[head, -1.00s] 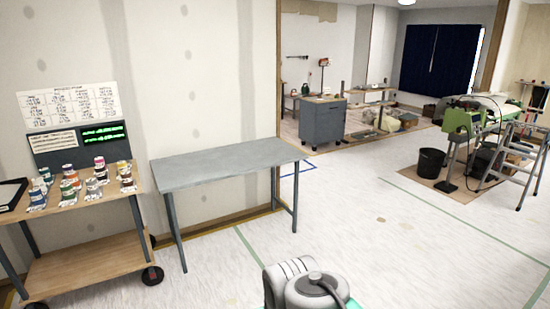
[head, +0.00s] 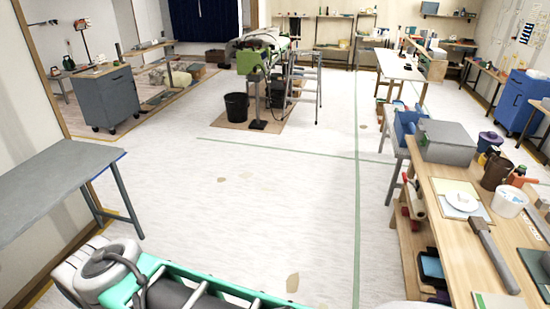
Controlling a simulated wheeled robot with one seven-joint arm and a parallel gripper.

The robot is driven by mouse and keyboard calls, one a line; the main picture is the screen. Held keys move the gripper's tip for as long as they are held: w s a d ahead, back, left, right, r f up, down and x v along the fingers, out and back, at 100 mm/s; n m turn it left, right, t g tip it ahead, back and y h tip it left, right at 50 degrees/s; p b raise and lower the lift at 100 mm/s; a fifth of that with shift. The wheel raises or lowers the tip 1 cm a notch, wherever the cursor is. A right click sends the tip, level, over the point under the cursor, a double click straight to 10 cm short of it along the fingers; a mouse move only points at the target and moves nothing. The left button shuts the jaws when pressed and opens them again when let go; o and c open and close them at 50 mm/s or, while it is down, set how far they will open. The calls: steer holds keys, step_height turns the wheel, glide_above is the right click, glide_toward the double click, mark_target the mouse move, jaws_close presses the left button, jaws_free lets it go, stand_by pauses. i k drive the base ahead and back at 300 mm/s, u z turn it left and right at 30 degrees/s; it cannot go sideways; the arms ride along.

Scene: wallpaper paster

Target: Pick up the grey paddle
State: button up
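A long dark grey tool with a narrow handle and a wider flat end (head: 492,253) lies on the wooden workbench (head: 455,231) at the right. It looks like the grey paddle, though its exact shape is hard to tell at this distance. It lies lengthwise along the bench top, with a pale board and a small white dish beyond it. My gripper cannot be made out. Only other parts of my own body show along the bottom edge.
A white tub (head: 509,200), a brown jug (head: 496,171) and a grey box (head: 446,141) stand farther back on the bench. A bare grey table (head: 55,180) stands at the left. The floor between is open up to a black bucket (head: 236,107).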

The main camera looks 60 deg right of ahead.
mark_target(480, 227)
steer(key=z, duration=2.45)
steer(key=i, duration=1.1)
steer(key=z, duration=1.05)
steer(key=i, duration=1)
steer(key=z, duration=0.05)
